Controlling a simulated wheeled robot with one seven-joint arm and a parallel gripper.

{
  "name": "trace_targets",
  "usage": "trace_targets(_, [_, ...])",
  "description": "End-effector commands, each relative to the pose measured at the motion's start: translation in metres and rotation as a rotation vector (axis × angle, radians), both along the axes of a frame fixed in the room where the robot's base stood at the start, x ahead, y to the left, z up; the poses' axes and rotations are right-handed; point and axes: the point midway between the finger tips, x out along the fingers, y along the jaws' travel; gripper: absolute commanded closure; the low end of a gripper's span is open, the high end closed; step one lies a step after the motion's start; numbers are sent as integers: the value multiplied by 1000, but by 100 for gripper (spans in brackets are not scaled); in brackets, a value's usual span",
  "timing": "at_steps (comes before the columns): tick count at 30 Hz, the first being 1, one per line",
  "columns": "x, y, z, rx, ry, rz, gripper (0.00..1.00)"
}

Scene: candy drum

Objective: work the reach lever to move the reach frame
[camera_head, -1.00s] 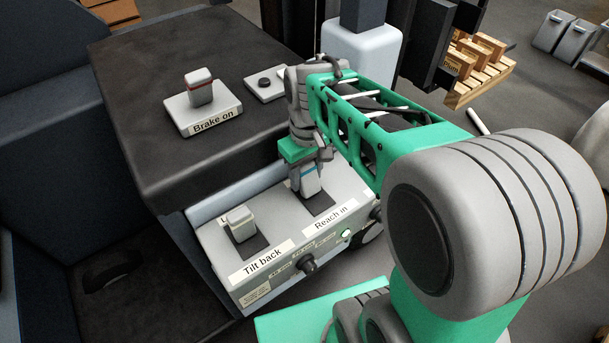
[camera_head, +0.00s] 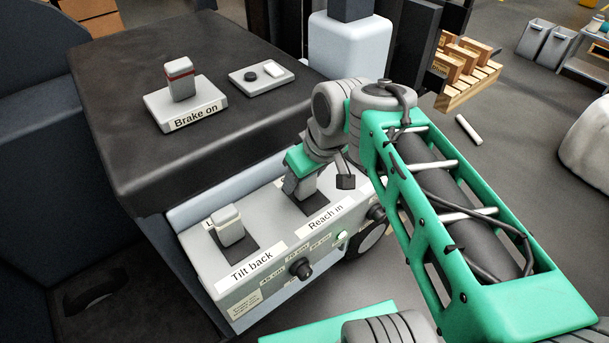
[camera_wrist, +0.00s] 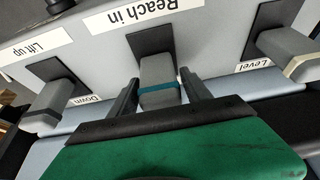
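The reach lever is a grey block with a teal band, standing in a dark slot on the grey lever panel, behind the "Reach in" label (camera_head: 325,216). In the wrist view the lever (camera_wrist: 158,72) stands between the two dark fingers of my gripper (camera_wrist: 160,88). A narrow gap seems to show on each side of it. In the head view my green gripper (camera_head: 318,172) is low over the lever, with one dark finger standing apart to its right. The gripper partly hides the lever there. The reach frame cannot be made out for certain.
The tilt lever (camera_head: 229,226) stands left of the reach lever behind "Tilt back". The lift lever (camera_wrist: 45,108) is on the other side, by "Lift up". A black knob (camera_head: 300,267) is on the panel's front. The brake block (camera_head: 180,80) sits on the dark top.

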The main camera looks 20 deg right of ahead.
Motion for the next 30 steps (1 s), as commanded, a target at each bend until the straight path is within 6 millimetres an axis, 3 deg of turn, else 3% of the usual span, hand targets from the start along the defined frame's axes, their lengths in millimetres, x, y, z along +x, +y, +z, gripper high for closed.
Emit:
trace_targets(11, [-1,-1,3,0,0,-2,35])
trace_targets(21, [-22,-11,61,0,-2,-5,35])
trace_targets(30, [-27,-12,72,0,1,-1,35])
